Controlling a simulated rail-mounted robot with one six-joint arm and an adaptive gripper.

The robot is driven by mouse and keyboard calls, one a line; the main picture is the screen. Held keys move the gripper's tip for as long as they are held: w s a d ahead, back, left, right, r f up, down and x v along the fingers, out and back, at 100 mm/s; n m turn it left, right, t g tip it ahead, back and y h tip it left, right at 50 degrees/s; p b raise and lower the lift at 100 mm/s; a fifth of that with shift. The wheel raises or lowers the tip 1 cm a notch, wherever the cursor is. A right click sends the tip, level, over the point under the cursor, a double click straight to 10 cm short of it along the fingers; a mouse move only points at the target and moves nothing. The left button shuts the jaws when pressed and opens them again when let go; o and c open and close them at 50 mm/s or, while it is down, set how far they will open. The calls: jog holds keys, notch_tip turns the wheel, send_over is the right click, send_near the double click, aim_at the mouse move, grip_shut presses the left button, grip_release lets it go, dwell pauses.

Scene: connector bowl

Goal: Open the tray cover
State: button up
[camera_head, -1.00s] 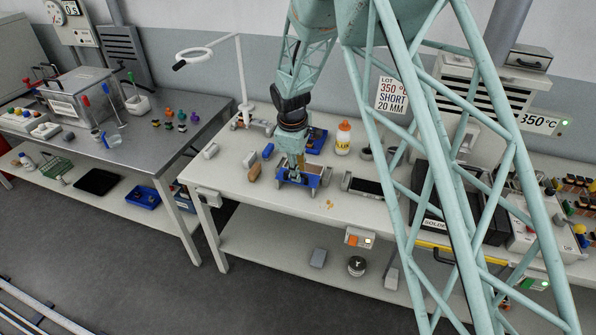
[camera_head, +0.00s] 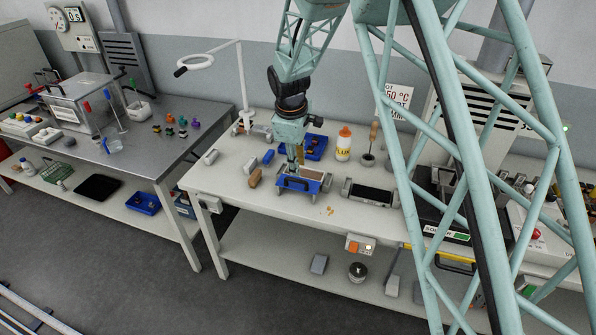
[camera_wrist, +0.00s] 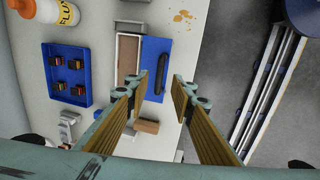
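The tray (camera_head: 314,173) stands on the white bench, and its tan interior shows at the back. Its blue cover (camera_head: 312,187) with a dark bar handle lies toward the bench's front edge. In the wrist view the tan part of the tray (camera_wrist: 127,55) is bare, and the blue cover (camera_wrist: 152,50) lies beside it with its dark handle (camera_wrist: 163,68). My gripper (camera_wrist: 162,88) is open with nothing between its fingers. In the head view it is over the tray (camera_head: 297,160), its tips partly hard to make out.
A blue bin (camera_wrist: 67,75) with several small parts sits behind the tray, near the flux bottle (camera_head: 344,143). A grey slotted fixture (camera_head: 368,193) stands to the right. Brown and blue blocks (camera_head: 255,177) lie to the left. Orange crumbs (camera_head: 328,211) lie near the front edge.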

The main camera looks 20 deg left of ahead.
jog(key=shift+s+r, duration=0.25)
jog(key=shift+r, duration=0.95)
jog(key=shift+s+r, duration=0.25)
jog(key=shift+r, duration=0.95)
